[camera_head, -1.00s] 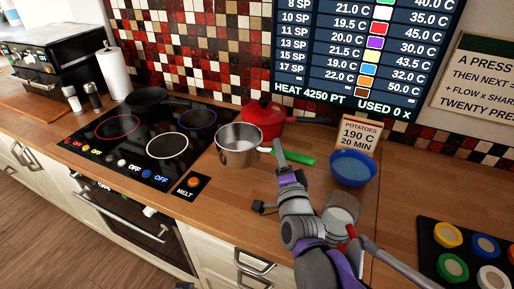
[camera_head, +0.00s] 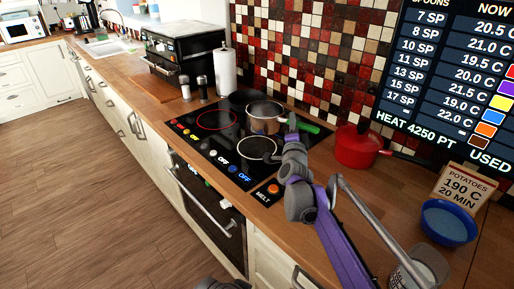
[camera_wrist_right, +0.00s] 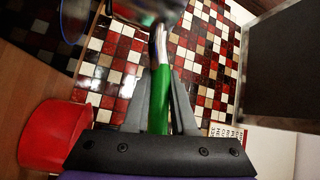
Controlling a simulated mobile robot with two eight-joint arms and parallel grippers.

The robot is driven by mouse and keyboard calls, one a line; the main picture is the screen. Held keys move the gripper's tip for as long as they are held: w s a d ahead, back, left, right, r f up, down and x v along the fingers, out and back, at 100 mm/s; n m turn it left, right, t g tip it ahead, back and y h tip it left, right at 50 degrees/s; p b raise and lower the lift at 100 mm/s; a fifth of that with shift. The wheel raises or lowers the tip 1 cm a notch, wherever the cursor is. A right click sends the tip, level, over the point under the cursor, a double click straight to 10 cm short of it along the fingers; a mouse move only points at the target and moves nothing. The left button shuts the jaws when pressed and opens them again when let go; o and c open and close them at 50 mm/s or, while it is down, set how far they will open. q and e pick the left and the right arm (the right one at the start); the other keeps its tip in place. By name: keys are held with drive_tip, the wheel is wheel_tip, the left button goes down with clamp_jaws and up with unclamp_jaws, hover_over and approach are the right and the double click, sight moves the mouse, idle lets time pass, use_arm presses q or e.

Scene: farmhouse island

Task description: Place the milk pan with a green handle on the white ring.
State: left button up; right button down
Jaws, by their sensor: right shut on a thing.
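The milk pan (camera_head: 265,119) is a steel pan with a green handle (camera_head: 308,127). My right gripper (camera_head: 291,122) is shut on the handle; in the right wrist view the green handle (camera_wrist_right: 160,103) runs between the two fingers (camera_wrist_right: 159,78). The pan shows over the back right part of the black hob, behind and slightly right of the white ring (camera_head: 257,159). The white ring is bare. I cannot tell the pan's height above the hob. My left gripper is not clearly in view.
The red ring (camera_head: 217,127) lies left on the hob. A dark pan (camera_head: 240,98) is at the back of the hob. A red pot (camera_head: 357,148) stands right of the hob, and a blue bowl (camera_head: 448,224) is further right. The MELT knob (camera_head: 273,188) is at front right.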

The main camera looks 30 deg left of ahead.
drive_tip(key=a, duration=0.2)
drive_tip(key=shift+w+a+f, duration=0.2)
drive_tip(key=shift+a+f, duration=0.05)
drive_tip(key=shift+a, duration=0.15)
drive_tip(key=shift+a+f, duration=0.2)
drive_tip(key=shift+f, duration=4.85)
drive_tip(key=c, duration=1.2)
unclamp_jaws()
drive_tip(key=shift+f+b, duration=0.15)
drive_tip(key=shift+b, duration=0.15)
drive_tip(key=o, duration=0.5)
drive_tip(key=shift+r, duration=0.25)
drive_tip(key=b+v, duration=0.1)
drive_tip(key=v, duration=1.1)
drive_tip(key=shift+d, duration=0.1)
